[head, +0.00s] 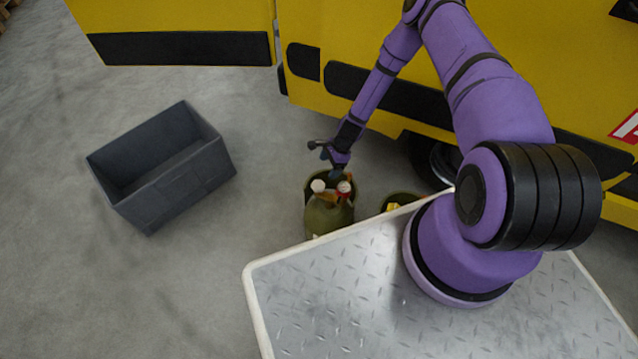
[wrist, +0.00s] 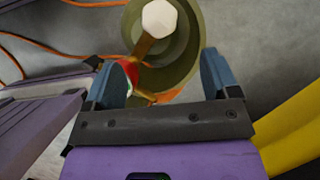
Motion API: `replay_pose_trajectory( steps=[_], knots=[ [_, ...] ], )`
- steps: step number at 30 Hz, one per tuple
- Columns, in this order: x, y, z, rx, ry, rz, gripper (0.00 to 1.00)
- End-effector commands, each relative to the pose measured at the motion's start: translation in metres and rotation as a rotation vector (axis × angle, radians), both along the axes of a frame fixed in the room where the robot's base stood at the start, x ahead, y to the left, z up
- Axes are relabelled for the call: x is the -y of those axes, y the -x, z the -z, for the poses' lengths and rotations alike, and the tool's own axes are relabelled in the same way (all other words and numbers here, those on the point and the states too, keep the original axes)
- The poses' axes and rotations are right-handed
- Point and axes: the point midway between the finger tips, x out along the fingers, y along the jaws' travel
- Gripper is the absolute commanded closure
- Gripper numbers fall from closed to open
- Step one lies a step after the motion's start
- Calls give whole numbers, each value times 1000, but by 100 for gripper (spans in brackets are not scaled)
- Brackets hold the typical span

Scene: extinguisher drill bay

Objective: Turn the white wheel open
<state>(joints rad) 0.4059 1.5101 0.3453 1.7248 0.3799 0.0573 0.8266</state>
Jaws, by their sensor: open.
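In the wrist view the white wheel (wrist: 160,18) is a small faceted knob at the top, beyond my fingertips. My gripper (head: 334,158) is just above and behind the two wheels in the head view. In the wrist view my gripper (wrist: 162,75) has its blue fingers spread wide, with nothing clamped between them.
A dark grey open crate (head: 165,165) stands on the floor at the left, empty. A yellow vehicle (head: 180,15) or cabinet runs along the back. Orange cord (wrist: 40,43) crosses the wrist view.

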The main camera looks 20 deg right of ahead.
Motion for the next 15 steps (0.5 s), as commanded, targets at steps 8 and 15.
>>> replay_pose_trajectory(
  steps=[8,15],
  knots=[
    [-11,2,26,-5,-2,3,19],
    [-27,2,65,-4,-2,4,19]
  ],
)
